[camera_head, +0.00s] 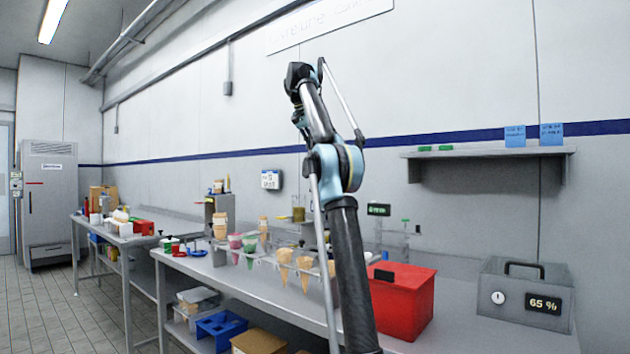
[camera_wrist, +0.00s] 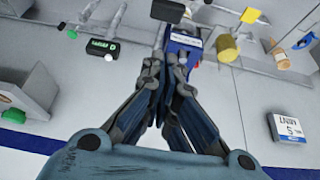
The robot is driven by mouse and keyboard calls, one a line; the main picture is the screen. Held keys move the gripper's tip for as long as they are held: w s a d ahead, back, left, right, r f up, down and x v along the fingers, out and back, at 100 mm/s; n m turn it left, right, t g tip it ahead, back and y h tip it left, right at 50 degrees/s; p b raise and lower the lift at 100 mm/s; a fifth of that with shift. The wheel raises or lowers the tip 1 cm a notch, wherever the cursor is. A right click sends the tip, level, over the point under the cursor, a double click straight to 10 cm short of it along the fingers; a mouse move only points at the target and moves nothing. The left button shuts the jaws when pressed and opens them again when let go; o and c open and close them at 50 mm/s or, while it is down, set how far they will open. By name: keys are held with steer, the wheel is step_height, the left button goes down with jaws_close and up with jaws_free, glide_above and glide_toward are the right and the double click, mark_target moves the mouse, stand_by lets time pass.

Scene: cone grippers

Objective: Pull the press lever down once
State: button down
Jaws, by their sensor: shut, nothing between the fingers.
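My gripper (camera_wrist: 167,68) shows in the wrist view with its fingers drawn together and nothing between them. The fingertips overlap a blue block with a white label (camera_wrist: 186,40), which lies beyond them; I cannot tell whether this is the press. No press lever can be made out for certain in either view. In the head view my raised arm crosses the middle of the bench (camera_head: 250,287) and hides part of it. My gripper cannot be made out clearly there.
A red box (camera_head: 402,305) and a grey case reading 65 % (camera_head: 525,294) stand at the bench's right. Cones in a rack (camera_head: 284,262) stand left of my arm. A wall shelf (camera_head: 487,152) is at upper right. A yellow cylinder (camera_wrist: 228,47) shows in the wrist view.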

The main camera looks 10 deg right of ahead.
steer(key=shift+f, duration=0.1)
steer(key=x, duration=0.9)
steer(key=shift+w+d+f, duration=0.15)
steer(key=shift+d+f, duration=0.05)
steer(key=shift+f, duration=0.05)
steer(key=shift+s+a+f, duration=0.1)
steer(key=shift+a+f, duration=0.05)
steer(key=shift+f, duration=0.35)
steer(key=shift+s+a+f, duration=0.1)
steer(key=shift+s+f, duration=0.05)
steer(key=shift+f, duration=0.3)
steer(key=shift+s+a+f, duration=0.1)
steer(key=shift+a+f, duration=0.05)
steer(key=shift+f, duration=0.4)
steer(key=shift+s+a+f, duration=0.1)
steer(key=shift+f, duration=0.4)
